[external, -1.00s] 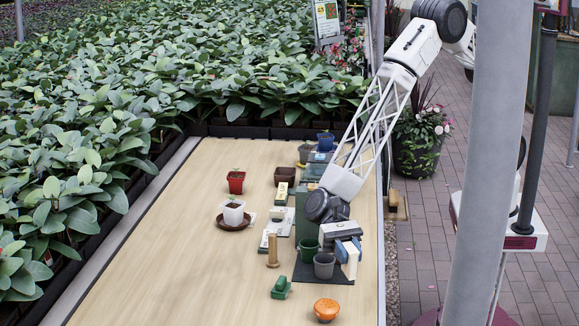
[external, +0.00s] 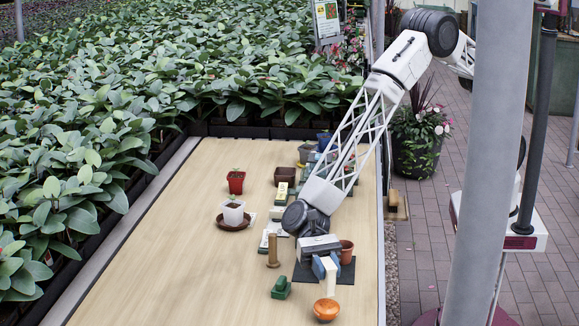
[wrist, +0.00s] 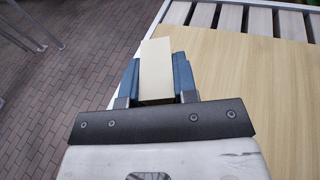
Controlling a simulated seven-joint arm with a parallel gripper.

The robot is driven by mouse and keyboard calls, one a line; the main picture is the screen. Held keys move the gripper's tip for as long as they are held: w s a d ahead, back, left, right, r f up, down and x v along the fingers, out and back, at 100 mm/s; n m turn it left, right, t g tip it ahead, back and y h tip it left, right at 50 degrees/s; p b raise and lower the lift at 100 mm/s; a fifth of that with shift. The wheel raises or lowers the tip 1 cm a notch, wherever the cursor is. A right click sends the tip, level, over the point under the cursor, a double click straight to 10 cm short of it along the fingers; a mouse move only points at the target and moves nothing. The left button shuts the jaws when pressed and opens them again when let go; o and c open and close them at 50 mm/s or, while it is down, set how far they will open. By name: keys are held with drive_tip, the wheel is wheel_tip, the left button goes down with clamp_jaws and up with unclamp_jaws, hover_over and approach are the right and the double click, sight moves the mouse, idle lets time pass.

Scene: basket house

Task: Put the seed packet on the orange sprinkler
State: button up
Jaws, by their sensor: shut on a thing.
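My gripper (external: 325,268) is shut on a pale, cream-coloured seed packet (external: 331,279), held upright with blue fingers on both sides. In the wrist view, the packet (wrist: 156,75) sits between the fingertips (wrist: 157,85). The orange sprinkler (external: 326,310) is a round, low thing near the front edge of the table. The packet's lower end is just behind and above the sprinkler in the external view; I cannot tell whether they touch. The sprinkler does not show in the wrist view.
A green block-like thing (external: 281,288) lies left of the gripper, and a wooden peg-like piece (external: 272,250) stands behind it. A terracotta pot (external: 346,252) stands on a dark mat (external: 347,271). A white pot (external: 233,213) sits on a brown saucer. The left table area is clear.

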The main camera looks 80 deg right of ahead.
sight(327, 281)
drive_tip(key=shift+f, duration=0.1)
drive_tip(key=shift+f, duration=1.65)
drive_tip(key=shift+f, duration=0.15)
drive_tip(key=o, duration=1)
drive_tip(key=shift+c, duration=0.2)
drive_tip(key=v, duration=0.7)
drive_tip(key=shift+d+r, duration=0.2)
drive_tip(key=shift+d, duration=0.05)
